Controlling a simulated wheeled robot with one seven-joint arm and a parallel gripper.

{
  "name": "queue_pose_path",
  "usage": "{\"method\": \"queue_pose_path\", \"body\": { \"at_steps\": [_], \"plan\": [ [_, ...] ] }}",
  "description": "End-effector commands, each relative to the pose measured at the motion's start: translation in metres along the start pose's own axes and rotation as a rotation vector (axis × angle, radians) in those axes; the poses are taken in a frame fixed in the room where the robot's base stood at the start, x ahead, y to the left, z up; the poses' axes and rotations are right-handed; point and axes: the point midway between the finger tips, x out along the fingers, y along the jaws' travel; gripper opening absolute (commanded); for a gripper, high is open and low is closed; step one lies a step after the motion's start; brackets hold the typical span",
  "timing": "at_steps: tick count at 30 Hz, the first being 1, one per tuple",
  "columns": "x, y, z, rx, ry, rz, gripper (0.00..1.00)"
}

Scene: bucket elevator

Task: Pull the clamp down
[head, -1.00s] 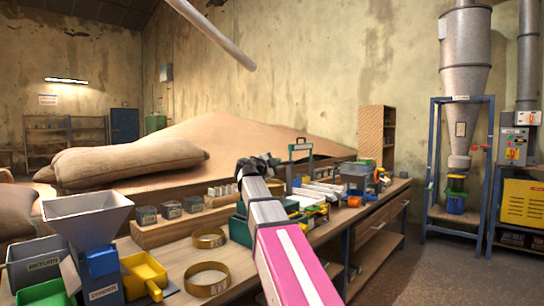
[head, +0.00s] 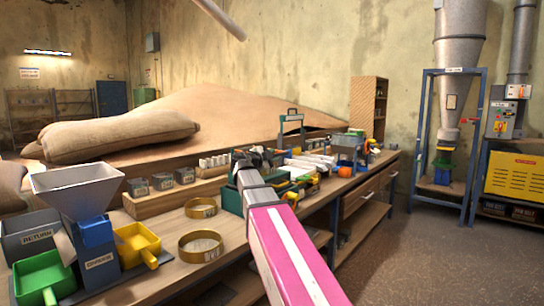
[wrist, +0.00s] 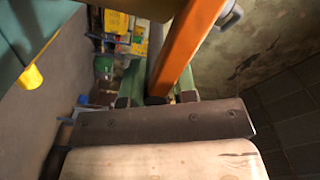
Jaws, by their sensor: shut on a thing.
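In the wrist view an orange bar (wrist: 187,45), which looks like the clamp's lever, slants from the top down to my gripper (wrist: 155,100). A dark grey rod runs beside it over a green frame (wrist: 132,78). My two dark fingertips are close about the lower end of the bar and rod, so I am shut on the clamp. The exact contact is partly hidden by the dark plate across the front. In the head view my gripper (head: 252,160) is at the far end of my pink arm, over the bench's middle; the clamp cannot be told apart there.
On the bench (head: 170,275), a grey funnel (head: 78,190), a green scoop (head: 45,278), a yellow scoop (head: 137,243) and two brass rings (head: 201,245) stand at left. Grain and sacks (head: 120,130) lie behind. The floor (head: 440,255) at right is open.

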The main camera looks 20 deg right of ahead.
Motion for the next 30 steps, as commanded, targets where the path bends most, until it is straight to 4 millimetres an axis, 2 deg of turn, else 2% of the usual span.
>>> {"method": "queue_pose_path", "body": {
  "at_steps": [1, 7, 8, 9, 10, 20, 23, 30],
  "plan": [
    [0.000, 0.004, 0.006, -0.003, -0.014, 0.008, 0.00],
    [-0.001, 0.004, 0.006, -0.005, -0.015, 0.009, 0.00],
    [-0.001, 0.004, 0.006, -0.005, -0.015, 0.009, 0.29],
    [-0.001, 0.004, 0.006, -0.005, -0.015, 0.009, 0.42],
    [-0.001, 0.004, 0.006, -0.005, -0.015, 0.009, 0.44],
    [-0.004, 0.003, 0.004, -0.001, -0.010, 0.007, 0.44],
    [-0.014, 0.003, 0.003, -0.001, -0.010, 0.006, 0.44],
    [-0.057, 0.004, 0.003, -0.001, -0.013, 0.006, 0.44]
  ]
}}
